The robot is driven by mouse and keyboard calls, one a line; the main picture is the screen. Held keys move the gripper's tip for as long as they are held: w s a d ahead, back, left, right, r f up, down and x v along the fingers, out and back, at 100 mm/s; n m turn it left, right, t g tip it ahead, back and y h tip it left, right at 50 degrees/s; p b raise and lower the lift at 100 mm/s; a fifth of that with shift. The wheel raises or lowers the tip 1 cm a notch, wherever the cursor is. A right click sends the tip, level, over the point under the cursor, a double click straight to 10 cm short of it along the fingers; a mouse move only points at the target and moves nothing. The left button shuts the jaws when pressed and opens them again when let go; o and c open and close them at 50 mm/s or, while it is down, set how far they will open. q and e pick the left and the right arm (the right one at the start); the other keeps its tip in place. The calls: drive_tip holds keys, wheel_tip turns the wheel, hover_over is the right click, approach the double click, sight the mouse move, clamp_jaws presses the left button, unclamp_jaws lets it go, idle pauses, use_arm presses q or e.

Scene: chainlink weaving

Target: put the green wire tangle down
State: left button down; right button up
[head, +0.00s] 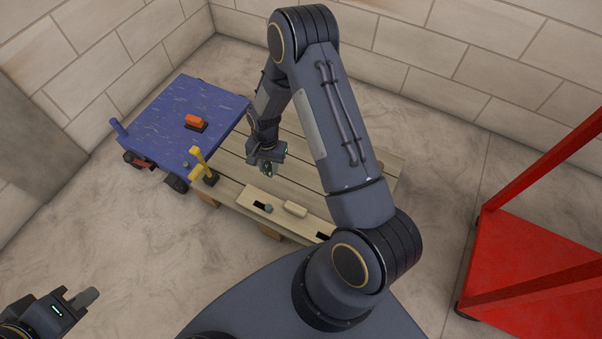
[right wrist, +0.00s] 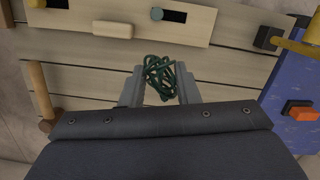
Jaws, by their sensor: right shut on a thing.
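The green wire tangle (right wrist: 160,76) shows in the right wrist view between the fingers of my right gripper (right wrist: 160,88), which is shut on it. Slatted wood lies behind the tangle; I cannot tell how far above the slats it is. In the head view my right gripper (head: 267,165) is over the slatted wooden platform (head: 310,180), and the tangle is a small dark spot there, mostly hidden. My left gripper (head: 75,303) is at the lower left of the head view, away from the platform; its finger opening is not clear.
A blue cart (head: 165,125) holding an orange-and-black block (head: 195,122) stands left of the platform. A yellow post (head: 199,163) stands at the platform's left. A pale board with slots (head: 262,205) lies along the front. A red rack (head: 535,245) stands at right.

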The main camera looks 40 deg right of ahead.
wheel_tip(320, 180, down, 6)
drive_tip(key=s+d+f+m, duration=0.1)
drive_tip(key=s+d+m, duration=0.1)
drive_tip(key=m, duration=0.1)
drive_tip(key=b, duration=0.6)
hover_over(309, 182)
wheel_tip(309, 182, down, 8)
drive_tip(key=shift+w+f, duration=0.15)
drive_tip(key=shift+f, duration=0.05)
drive_tip(key=shift+d+f+b, duration=0.2)
drive_tip(key=shift+f+b, duration=0.5)
drive_tip(key=shift+f, duration=1.05)
drive_tip(key=shift+f, duration=0.1)
drive_tip(key=o, duration=0.9)
drive_tip(key=shift+o, duration=0.2)
